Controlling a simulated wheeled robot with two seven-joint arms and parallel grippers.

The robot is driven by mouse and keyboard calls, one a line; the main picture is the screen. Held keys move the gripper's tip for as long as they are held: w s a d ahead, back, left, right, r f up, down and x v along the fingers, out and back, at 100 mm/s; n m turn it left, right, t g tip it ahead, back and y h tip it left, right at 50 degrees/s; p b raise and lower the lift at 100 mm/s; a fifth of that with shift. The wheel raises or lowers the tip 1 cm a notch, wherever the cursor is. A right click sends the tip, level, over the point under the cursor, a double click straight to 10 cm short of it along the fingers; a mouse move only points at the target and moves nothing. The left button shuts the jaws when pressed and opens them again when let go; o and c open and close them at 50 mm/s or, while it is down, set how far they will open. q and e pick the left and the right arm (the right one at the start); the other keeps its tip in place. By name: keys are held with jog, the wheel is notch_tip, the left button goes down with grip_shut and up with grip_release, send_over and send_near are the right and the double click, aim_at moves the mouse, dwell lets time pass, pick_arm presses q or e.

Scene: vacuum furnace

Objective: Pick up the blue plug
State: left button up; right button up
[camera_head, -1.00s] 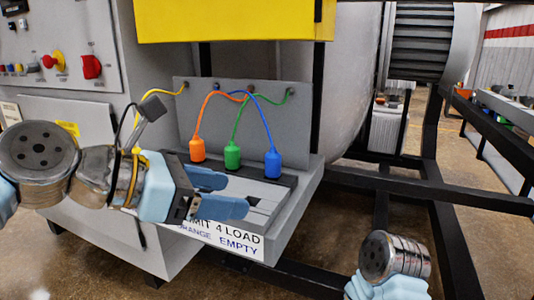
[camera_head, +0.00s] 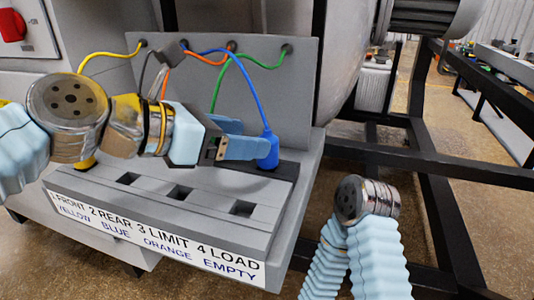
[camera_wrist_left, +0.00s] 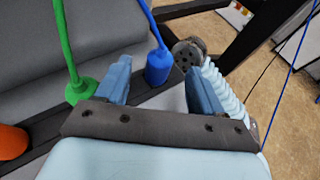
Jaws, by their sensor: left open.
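The blue plug (camera_head: 267,158) stands upright on the dark strip at the back of the grey shelf, its blue cable rising to the back panel. My left gripper (camera_head: 256,138) is open, with its fingers reaching toward the plug from the left. In the left wrist view, the blue plug (camera_wrist_left: 158,70) shows between the two open fingers (camera_wrist_left: 160,80), near their tips. I cannot tell whether a finger touches it. My right arm shows at the lower right in the head view, but its gripper does not show.
In the left wrist view, the green plug (camera_wrist_left: 80,91) stands just left of the fingers and the orange plug (camera_wrist_left: 12,141) farther left. A yellow plug (camera_head: 86,162) is partly under my left arm. Square holes (camera_head: 180,192) lie in the shelf (camera_head: 150,200) above a printed label (camera_head: 150,236).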

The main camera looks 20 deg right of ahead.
aim_at(268, 136)
pick_arm(q)
jog(key=x, duration=0.5)
jog(key=shift+w+d, duration=0.1)
jog(key=shift+d, duration=0.15)
jog(key=c, duration=1.1)
